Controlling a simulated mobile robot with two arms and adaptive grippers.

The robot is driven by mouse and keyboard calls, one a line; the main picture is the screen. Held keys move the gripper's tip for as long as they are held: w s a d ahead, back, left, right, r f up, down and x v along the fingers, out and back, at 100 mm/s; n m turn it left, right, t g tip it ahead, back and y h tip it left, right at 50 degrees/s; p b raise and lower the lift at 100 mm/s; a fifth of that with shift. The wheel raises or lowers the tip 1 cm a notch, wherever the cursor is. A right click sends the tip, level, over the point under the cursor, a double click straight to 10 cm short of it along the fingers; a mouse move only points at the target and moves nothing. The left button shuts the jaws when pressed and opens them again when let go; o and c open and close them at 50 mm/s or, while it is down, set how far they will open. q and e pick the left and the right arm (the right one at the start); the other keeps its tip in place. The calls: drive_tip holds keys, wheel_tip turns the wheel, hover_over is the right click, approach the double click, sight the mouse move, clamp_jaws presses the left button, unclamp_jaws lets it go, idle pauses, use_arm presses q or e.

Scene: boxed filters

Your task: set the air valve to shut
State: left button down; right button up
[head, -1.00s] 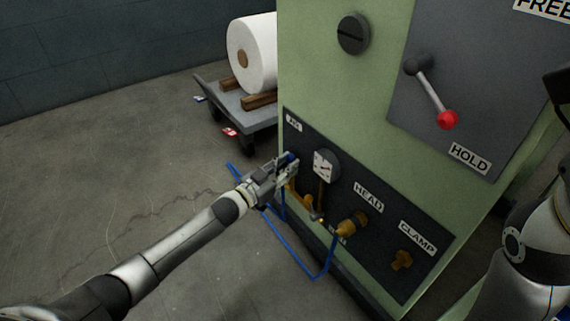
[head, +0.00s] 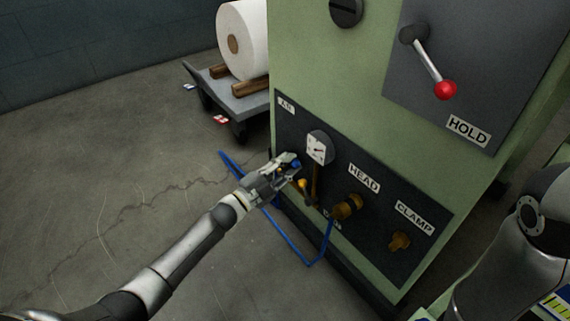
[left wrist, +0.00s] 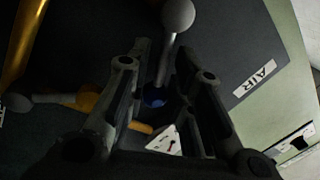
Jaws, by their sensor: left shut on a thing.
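My left gripper (head: 290,165) is at the left end of the dark lower panel, below the AIR label (head: 286,104) and beside the round gauge (head: 319,147). It is shut on the air valve's handle; a blue part (head: 296,163) of it shows at the fingertips. In the left wrist view, a grey lever with a ball end (left wrist: 178,14) and a blue part (left wrist: 154,97) show between the gripper's fingers (left wrist: 163,62). The valve body is mostly hidden by the gripper. My right gripper is out of view; only my right arm shows.
Brass fittings labelled HEAD (head: 347,207) and CLAMP (head: 399,241) stick out of the panel to the right. A blue hose (head: 290,246) hangs in front of the machine. A red-knobbed lever (head: 445,90) is above. A cart (head: 246,103) with a white roll stands behind.

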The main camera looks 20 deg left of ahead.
use_arm(q)
drive_tip(key=shift+s+d+f+m+b, duration=0.15)
drive_tip(key=shift+f+m+b, duration=0.15)
drive_tip(key=shift+f+m, duration=0.25)
drive_tip(key=shift+d+f+m+g+h+b, duration=0.15)
drive_tip(key=shift+f+m+h+b, duration=0.25)
drive_tip(key=shift+m+b, duration=0.7)
drive_tip(key=shift+a+f+m+g+h+b, duration=0.1)
drive_tip(key=shift+f+m+g+h+b, duration=0.25)
drive_tip(key=shift+m, duration=1.3)
drive_tip(key=c, duration=1.3)
unclamp_jaws()
drive_tip(key=shift+d, duration=0.1)
drive_tip(key=shift+o, duration=0.2)
drive_tip(key=shift+s, duration=0.1)
drive_tip(key=v, duration=1.2)
drive_tip(key=shift+f, duration=0.15)
